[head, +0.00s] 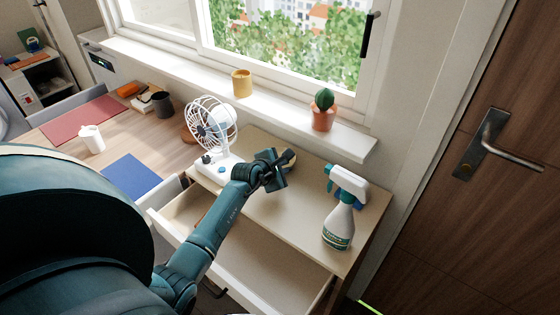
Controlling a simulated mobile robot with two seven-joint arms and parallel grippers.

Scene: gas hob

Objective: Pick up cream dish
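My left gripper (280,162) is over the wooden cabinet top (290,215), between the white fan and the spray bottle. A small pale tan piece, probably the cream dish (291,156), shows right at its fingers, mostly hidden behind them. I cannot tell whether the fingers hold it or are only beside it, or whether they are open or shut. My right gripper is not in view.
A white fan (213,130) stands left of the gripper, a spray bottle (340,222) to the right. The cabinet's drawer (262,268) is pulled out in front. A cactus pot (323,115) and yellow cup (242,84) stand on the sill behind.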

